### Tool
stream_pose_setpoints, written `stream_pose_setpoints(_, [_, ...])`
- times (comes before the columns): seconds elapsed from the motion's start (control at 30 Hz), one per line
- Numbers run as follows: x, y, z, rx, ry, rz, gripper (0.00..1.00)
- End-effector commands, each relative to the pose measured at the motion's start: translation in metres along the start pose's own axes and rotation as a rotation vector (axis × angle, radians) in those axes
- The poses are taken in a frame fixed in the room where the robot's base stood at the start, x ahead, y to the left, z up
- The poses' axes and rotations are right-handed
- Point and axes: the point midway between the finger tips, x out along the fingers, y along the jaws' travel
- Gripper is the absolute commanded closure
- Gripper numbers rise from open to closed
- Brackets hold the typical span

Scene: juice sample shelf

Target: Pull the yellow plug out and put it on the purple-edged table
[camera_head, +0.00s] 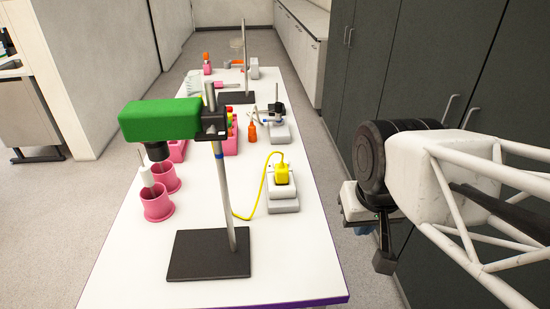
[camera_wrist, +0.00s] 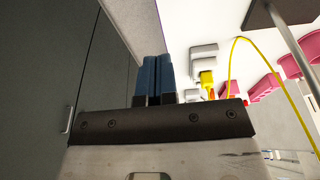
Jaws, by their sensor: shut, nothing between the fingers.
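The yellow plug (camera_head: 282,175) stands in a white socket block (camera_head: 283,197) on the white table with a purple edge (camera_head: 305,299). A yellow cord runs from it to the left and toward the front. In the wrist view the yellow plug (camera_wrist: 207,80) shows just right of my fingers, with the socket block (camera_wrist: 203,52) beside it. My gripper (camera_wrist: 151,72) is shut and empty, its blue fingers together. In the head view my gripper (camera_head: 384,262) hangs right of the table, beyond its edge and apart from the plug.
A stand with a green device (camera_head: 160,119) and black base (camera_head: 209,254) is left of the plug. Pink cups (camera_head: 156,202) stand farther left. An orange bottle (camera_head: 252,132) and another device (camera_head: 279,131) are behind the plug. The front right tabletop is clear. Dark cabinets are on the right.

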Motion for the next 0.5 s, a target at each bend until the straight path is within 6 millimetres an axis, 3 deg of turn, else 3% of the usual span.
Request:
stream_pose_setpoints(0.27, [0.0000, 0.0000, 0.0000, 0.000, 0.000, 0.000, 1.00])
stream_pose_setpoints(0.5, [0.0025, -0.0049, -0.0051, 0.044, 0.011, -0.020, 0.63])
